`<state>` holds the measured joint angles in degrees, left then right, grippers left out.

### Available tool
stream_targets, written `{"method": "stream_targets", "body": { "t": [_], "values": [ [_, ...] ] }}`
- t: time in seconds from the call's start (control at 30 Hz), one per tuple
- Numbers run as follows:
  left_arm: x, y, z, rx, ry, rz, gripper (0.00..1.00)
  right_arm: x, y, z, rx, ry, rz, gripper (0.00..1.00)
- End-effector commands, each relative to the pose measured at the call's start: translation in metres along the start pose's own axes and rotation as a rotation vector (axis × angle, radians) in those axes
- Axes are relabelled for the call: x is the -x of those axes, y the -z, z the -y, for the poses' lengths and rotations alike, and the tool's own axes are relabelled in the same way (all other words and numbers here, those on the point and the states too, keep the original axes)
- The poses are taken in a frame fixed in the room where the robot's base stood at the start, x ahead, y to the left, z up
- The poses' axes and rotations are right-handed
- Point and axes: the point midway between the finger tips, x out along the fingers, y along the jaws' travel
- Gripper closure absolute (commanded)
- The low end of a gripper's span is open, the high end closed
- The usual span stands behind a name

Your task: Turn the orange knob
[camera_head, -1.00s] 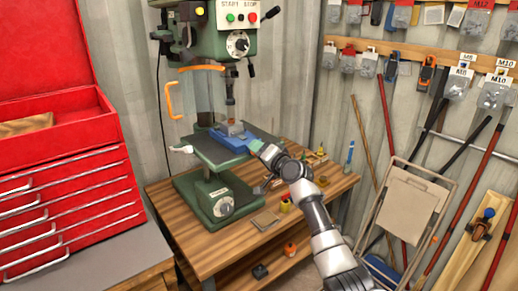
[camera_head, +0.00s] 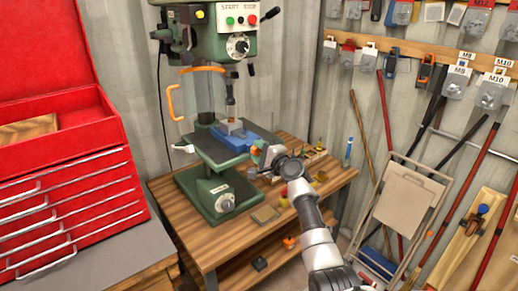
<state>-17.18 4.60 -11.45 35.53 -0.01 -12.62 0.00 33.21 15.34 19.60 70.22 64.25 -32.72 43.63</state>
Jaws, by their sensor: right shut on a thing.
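A blue vise (camera_head: 236,140) sits on the green drill press table (camera_head: 205,153), with a small light block (camera_head: 232,125) in its jaws. My right gripper (camera_head: 260,150) is at the vise's right end, shut on a small orange part there that I take to be the orange knob (camera_head: 254,151). Only a sliver of the knob shows; the gripper covers the rest. My right arm reaches in from the lower right. My left gripper is out of view.
The drill chuck (camera_head: 230,90) hangs above the vise, with a clear guard with an orange handle (camera_head: 172,100) to its left. A wooden bench (camera_head: 235,240) carries the press. A red tool chest (camera_head: 70,190) stands left; a folded chair (camera_head: 405,205) leans right.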

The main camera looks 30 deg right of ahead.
Motion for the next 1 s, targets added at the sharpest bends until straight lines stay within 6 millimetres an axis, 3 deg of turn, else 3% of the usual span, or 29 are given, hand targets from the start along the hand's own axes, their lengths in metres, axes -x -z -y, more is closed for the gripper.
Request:
{"method": "stream_targets", "body": {
  "t": [0.67, 0.7, 0.8, 0.87, 1.0],
  "values": [
    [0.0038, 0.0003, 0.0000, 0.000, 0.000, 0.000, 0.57, 0.0001, 0.0001, -0.0017, -0.069, -0.002, 0.000, 0.83],
    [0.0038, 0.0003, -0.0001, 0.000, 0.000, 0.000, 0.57, 0.0001, 0.0001, -0.0017, -0.069, -0.002, 0.000, 0.58],
    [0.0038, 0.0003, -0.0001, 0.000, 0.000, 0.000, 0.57, 0.0001, 0.0001, -0.0015, -0.068, -0.002, 0.000, 0.43],
    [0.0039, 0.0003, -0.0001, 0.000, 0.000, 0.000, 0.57, 0.0000, 0.0000, -0.0012, -0.068, -0.002, 0.000, 0.34],
    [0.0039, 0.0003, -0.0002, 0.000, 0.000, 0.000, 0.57, 0.0000, 0.0000, -0.0008, -0.068, -0.001, 0.000, 0.34]
  ]
}}
